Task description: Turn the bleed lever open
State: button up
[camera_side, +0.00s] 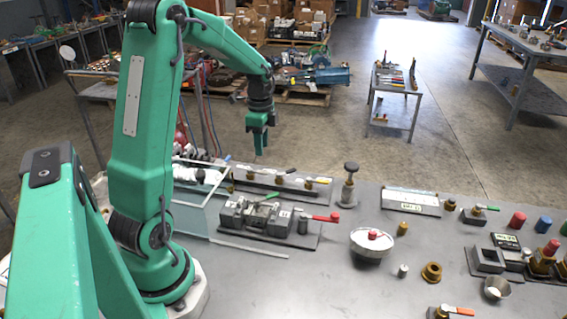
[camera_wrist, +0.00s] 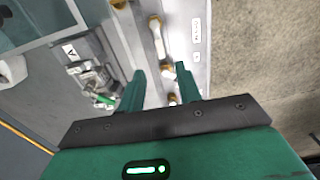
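Brass valves with pale handles (camera_wrist: 157,35) lie beyond and between the fingers. In the side view the rail's levers include a white one (camera_side: 299,180) and a yellow one (camera_side: 323,180). I cannot tell which is the bleed lever.
A clear-walled case (camera_side: 205,205) stands left of the grey block. A dark knobbed post (camera_side: 349,185) stands to the right. A white bowl (camera_side: 372,243) with a red-topped part, a brass fitting (camera_side: 431,272) and other valves occupy the right side.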

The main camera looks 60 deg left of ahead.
aim_at(258, 172)
jog(key=shift+a+f, duration=0.1)
jog(key=shift+f, duration=3.8)
grip_shut()
